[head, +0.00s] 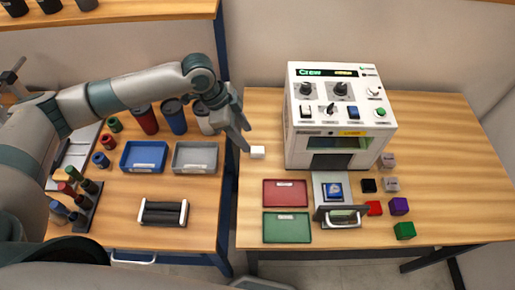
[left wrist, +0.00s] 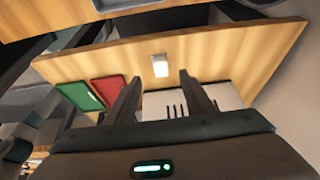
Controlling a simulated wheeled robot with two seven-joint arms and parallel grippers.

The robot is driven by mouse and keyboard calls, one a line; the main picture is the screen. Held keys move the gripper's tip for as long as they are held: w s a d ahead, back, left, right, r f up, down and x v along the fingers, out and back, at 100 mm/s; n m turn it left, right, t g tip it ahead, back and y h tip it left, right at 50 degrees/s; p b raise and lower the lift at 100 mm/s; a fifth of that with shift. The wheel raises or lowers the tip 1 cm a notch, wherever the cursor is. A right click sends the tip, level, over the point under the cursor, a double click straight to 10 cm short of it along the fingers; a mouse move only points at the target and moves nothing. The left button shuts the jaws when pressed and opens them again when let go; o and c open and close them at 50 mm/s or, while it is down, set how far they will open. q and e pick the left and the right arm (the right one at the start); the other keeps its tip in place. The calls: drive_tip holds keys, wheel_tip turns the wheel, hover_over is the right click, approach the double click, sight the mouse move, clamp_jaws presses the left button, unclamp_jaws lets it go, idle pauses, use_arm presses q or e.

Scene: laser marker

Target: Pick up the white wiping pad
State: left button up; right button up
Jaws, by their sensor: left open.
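The white wiping pad (head: 258,152) is a small white block on the right table, near its left edge and left of the laser marker. It also shows in the left wrist view (left wrist: 160,66), lying on the bare wood beyond my fingertips. My left gripper (head: 242,136) is open and empty, just up and left of the pad in the head view and apart from it. In the left wrist view its two fingers (left wrist: 158,84) stand apart with the pad between their lines. My right gripper is in neither view.
The white laser marker (head: 340,146) stands right of the pad. A red tray (head: 285,203) and a green tray (head: 287,237) lie in front. Several coloured cubes, such as a purple one (head: 399,206), lie at right. A gap separates the left table (head: 120,213) from the right one.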

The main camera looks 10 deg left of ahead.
sight(256, 149)
use_arm(q)
drive_tip(key=shift+x, duration=1.25)
drive_tip(key=shift+p, duration=0.3)
drive_tip(key=shift+d+f, duration=0.2)
drive_tip(key=shift+f, duration=0.1)
drive_tip(key=p+x, duration=0.2)
drive_tip(key=x, duration=0.1)
drive_tip(key=shift+w, duration=0.15)
drive_tip(key=shift+d+f, duration=0.2)
drive_tip(key=shift+f, duration=0.5)
drive_tip(key=shift+c, duration=0.5)
drive_tip(key=c, duration=1)
